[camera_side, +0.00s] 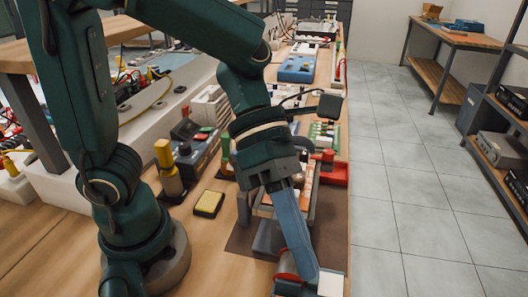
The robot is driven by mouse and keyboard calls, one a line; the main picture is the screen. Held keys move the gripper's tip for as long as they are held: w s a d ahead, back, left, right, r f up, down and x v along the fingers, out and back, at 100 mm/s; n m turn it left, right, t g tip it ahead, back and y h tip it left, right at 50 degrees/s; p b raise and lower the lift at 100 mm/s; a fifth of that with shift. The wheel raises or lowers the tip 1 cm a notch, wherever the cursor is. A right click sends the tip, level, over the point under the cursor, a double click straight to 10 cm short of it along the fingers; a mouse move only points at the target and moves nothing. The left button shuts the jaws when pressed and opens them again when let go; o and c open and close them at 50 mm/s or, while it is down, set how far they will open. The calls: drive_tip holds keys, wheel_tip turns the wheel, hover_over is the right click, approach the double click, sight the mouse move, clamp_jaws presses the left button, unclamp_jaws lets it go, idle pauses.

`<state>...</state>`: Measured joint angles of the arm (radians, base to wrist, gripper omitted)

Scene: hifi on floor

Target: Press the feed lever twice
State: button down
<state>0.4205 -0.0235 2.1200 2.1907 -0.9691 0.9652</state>
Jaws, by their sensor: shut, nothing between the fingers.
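My gripper (278,184) is shut and empty, pointing down over the near part of the bench. A long blue-grey bar (298,232) slants from just below my gripper to a device at the bottom edge; it looks like the feed lever. The device shows a red round part (288,262) and a white piece (331,284), and is partly cut off by the frame. My gripper overlaps the bar's upper end in this view. I cannot tell whether they touch.
Several devices crowd the bench behind, including a blue box (298,68). The tiled floor (420,190) at right is clear.

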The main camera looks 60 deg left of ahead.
sight(296, 288)
idle(0.3)
drive_tip(key=shift+f, duration=4.4)
drive_tip(key=shift+f, duration=0.1)
drive_tip(key=shift+f, duration=0.3)
drive_tip(key=shift+f, duration=0.9)
drive_tip(key=shift+r, duration=0.1)
drive_tip(key=shift+w+r, duration=0.1)
drive_tip(key=shift+r, duration=1.05)
drive_tip(key=shift+r, duration=2.5)
